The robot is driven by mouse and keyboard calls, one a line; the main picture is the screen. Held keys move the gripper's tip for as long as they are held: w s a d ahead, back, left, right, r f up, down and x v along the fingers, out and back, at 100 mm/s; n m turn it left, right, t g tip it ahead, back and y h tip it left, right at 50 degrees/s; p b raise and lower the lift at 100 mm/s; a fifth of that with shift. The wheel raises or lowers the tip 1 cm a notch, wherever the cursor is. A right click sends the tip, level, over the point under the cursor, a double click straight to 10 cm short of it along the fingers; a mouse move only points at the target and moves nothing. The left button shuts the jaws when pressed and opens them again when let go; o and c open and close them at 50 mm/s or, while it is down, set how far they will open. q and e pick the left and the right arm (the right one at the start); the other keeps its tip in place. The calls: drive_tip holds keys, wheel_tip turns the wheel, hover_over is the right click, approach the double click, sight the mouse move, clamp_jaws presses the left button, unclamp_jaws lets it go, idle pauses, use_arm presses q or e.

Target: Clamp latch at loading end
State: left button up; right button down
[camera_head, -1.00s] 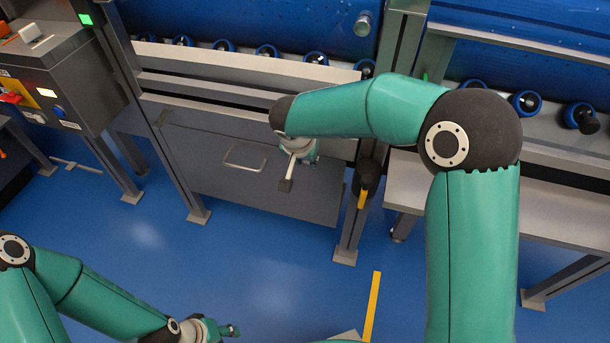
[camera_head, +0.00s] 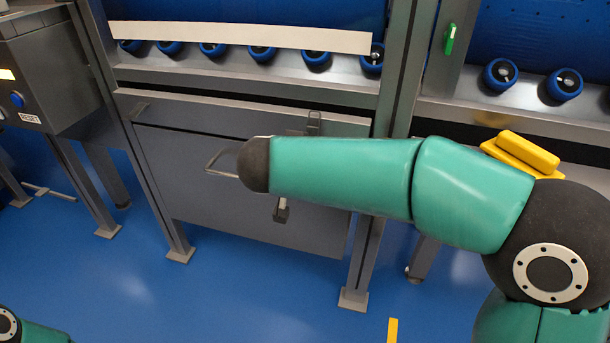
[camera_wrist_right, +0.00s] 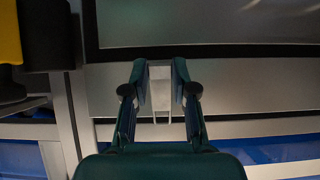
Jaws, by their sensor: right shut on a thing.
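The latch (camera_head: 314,122) is a small dark grey piece at the top edge of a grey front panel (camera_head: 190,195), right of a wire handle (camera_head: 220,165). My right forearm crosses in front of the panel and hides my right gripper in the head view. In the right wrist view my right gripper (camera_wrist_right: 159,85) has its two dark green fingers on either side of a pale metal piece (camera_wrist_right: 160,72), which seems to be part of the latch. Two thin pale prongs show below that piece. My left gripper is out of view.
A pale strip (camera_head: 240,37) and a row of blue rollers (camera_head: 262,52) run above the panel. Steel posts (camera_head: 397,120) stand to its right. A control box (camera_head: 50,70) is at the left. A yellow block (camera_head: 528,150) shows behind my right arm.

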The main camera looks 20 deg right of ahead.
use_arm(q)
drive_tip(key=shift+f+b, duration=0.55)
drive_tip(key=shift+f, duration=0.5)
use_arm(e)
drive_tip(key=shift+w+d+f+t+h, duration=0.1)
drive_tip(key=shift+w+f+t+h, duration=0.2)
drive_tip(key=shift+f+t+h, duration=0.35)
drive_tip(key=shift+w+d+f+t+h, duration=0.1)
drive_tip(key=shift+w+f+t+h, duration=0.2)
drive_tip(key=shift+t, duration=0.55)
drive_tip(key=c, duration=0.9)
unclamp_jaws()
drive_tip(key=shift+r, duration=0.1)
drive_tip(key=shift+d, duration=0.1)
drive_tip(key=shift+r, duration=0.1)
drive_tip(key=shift+s, duration=0.1)
